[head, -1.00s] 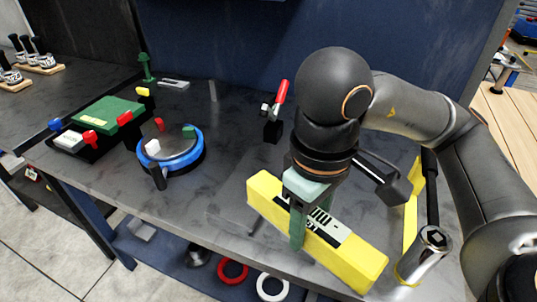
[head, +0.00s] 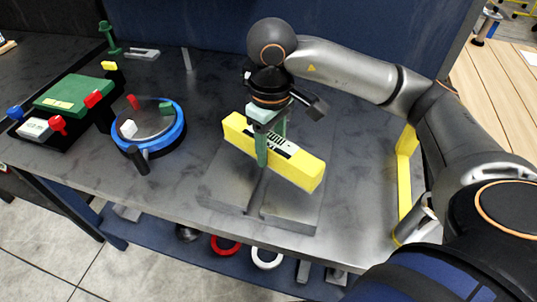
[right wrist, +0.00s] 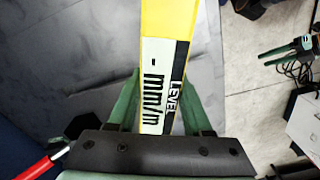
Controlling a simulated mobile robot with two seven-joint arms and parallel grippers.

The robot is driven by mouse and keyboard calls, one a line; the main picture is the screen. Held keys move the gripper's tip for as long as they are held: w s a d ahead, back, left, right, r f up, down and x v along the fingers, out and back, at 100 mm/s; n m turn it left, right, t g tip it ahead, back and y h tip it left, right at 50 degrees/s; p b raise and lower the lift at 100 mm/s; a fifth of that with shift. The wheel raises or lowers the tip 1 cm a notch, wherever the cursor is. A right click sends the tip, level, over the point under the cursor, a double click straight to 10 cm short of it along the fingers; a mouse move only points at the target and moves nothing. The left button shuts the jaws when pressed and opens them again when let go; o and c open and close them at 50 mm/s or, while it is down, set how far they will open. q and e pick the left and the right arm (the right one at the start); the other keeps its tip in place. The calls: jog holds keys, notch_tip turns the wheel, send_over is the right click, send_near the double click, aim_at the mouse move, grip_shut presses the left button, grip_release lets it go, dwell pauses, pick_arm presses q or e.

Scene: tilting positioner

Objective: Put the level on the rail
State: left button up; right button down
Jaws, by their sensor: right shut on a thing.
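The level is a yellow bar (head: 306,172) with a black-and-white printed face. My right gripper (head: 271,142) is shut on it near its middle, one green finger on each side. The level looks raised above a grey plate (head: 300,218), slanting from upper left to lower right. A narrow raised grey strip (head: 257,196), which looks like the rail, runs along the plate and passes partly out of sight under the level. In the right wrist view the level (right wrist: 165,75) lies between the green fingers. My left gripper is not in view.
A round blue-rimmed dial (head: 180,128) with a dark handle and a green block on a black base (head: 75,93) stand left on the grey table. A yellow upright piece (head: 405,190) and a metal cylinder stand at the right. Red and white rings lie on the shelf below.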

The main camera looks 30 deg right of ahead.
jog(key=shift+w+d+f, duration=0.2)
jog(key=shift+w+f, duration=0.25)
jog(key=shift+f, duration=0.05)
jog(key=shift+w+d+f, duration=0.15)
jog(key=shift+w+f, duration=0.25)
jog(key=shift+f, duration=0.1)
jog(key=f, duration=0.2)
jog(key=f+p, duration=0.1)
jog(key=shift+w+d, duration=0.15)
jog(key=shift+w, duration=0.1)
jog(key=shift+f, duration=0.35)
jog(key=shift+f, duration=0.25)
jog(key=shift+c, duration=1.6)
grip_release()
jog(key=shift+r, duration=0.15)
